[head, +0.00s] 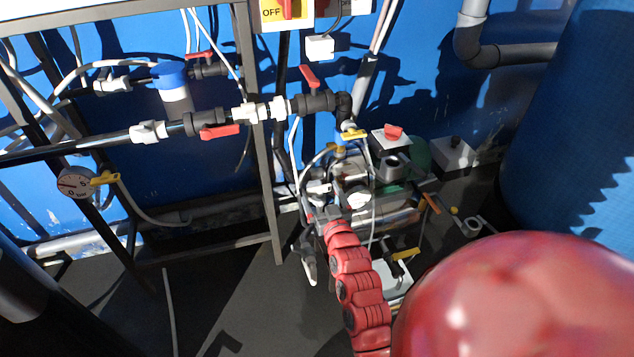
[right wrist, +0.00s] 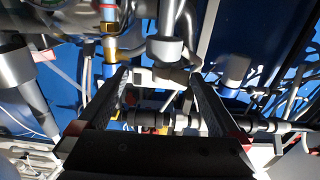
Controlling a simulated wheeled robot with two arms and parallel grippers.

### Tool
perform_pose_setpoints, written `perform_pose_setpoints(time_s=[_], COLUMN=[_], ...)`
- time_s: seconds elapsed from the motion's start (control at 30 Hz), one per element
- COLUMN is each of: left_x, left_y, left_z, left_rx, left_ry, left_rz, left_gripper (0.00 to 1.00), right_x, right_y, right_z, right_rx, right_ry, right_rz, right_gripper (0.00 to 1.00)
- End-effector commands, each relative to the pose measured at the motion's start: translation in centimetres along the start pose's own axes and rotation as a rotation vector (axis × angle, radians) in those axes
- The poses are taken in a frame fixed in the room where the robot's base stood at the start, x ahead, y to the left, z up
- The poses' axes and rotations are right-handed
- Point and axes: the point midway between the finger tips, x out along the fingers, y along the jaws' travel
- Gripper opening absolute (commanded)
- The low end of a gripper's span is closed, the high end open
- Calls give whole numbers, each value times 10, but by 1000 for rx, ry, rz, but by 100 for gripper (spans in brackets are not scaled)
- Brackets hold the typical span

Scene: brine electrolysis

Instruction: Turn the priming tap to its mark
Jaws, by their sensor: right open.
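I cannot tell for sure which tap is the priming tap, and I see no clear mark. My right gripper (head: 318,205) is low among the pump fittings, partly hidden by hoses. In the right wrist view my right gripper (right wrist: 160,78) is open, with a white fitting and dark pipework seen between or beyond its fingers. Contact cannot be judged. My left gripper is not in view.
A blue tank (head: 570,130) stands at the right. A box with a red switch (head: 391,138) sits behind the pump.

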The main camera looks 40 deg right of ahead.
Motion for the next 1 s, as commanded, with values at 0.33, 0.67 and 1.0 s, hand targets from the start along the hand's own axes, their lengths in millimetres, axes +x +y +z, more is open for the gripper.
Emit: perform_pose_setpoints(time_s=[0.33, 0.67, 1.0], left_x=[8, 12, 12], left_y=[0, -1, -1], left_z=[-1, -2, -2], left_rx=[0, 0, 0], left_ry=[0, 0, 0], left_rz=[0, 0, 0], left_gripper=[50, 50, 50], right_x=[-82, -126, -130], right_y=[1, 1, 1], right_z=[1, 1, 0], right_rx=[-2, -2, -1], right_ry=[-4, -3, 1], right_rz=[2, 2, 1], right_gripper=[100, 100, 100])
